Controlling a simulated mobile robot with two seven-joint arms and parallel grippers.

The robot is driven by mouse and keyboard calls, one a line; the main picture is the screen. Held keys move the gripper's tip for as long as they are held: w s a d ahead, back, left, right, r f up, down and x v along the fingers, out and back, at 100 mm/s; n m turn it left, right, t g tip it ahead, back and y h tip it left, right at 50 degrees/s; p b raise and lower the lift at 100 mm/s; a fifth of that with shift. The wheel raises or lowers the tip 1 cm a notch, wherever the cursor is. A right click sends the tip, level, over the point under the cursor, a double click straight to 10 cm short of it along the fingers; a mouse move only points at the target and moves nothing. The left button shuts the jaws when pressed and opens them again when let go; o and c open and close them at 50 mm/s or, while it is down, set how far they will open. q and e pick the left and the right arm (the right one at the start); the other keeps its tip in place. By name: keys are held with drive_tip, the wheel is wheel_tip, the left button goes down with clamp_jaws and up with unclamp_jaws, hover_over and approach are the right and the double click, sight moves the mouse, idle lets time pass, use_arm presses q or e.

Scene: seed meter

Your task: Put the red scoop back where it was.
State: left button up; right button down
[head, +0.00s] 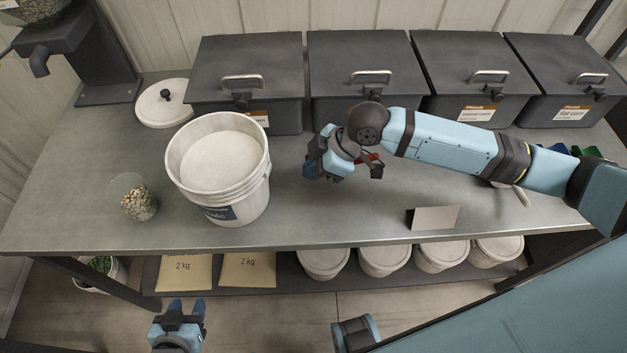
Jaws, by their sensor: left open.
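A small part of a red thing, likely the red scoop (373,156), shows just behind my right gripper, in front of the second bin. The wrist hides most of it, so I cannot tell whether it is held. My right gripper (312,170) is over the middle of the bench, its dark blue fingertips towards the left. Whether its jaws are open or shut does not show clearly. My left gripper (184,308) is at the bottom of the view, below the bench's front edge. It is open and empty, far from the red thing.
Several grey lidded bins (249,70) line the back of the bench (90,220). A white bucket (240,200), a round lid (164,103) and a glass of seeds (138,203) stand left. A blank card (433,217) stands front right. Blue and green things (588,151) lie far right, partly hidden.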

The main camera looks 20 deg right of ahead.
drive_tip(key=shift+f, duration=2.6)
drive_tip(key=shift+f, duration=0.15)
drive_tip(key=c, duration=1.4)
unclamp_jaws()
drive_tip(key=shift+r, duration=0.25)
drive_tip(key=v, duration=1.1)
drive_tip(key=shift+d+r, duration=0.3)
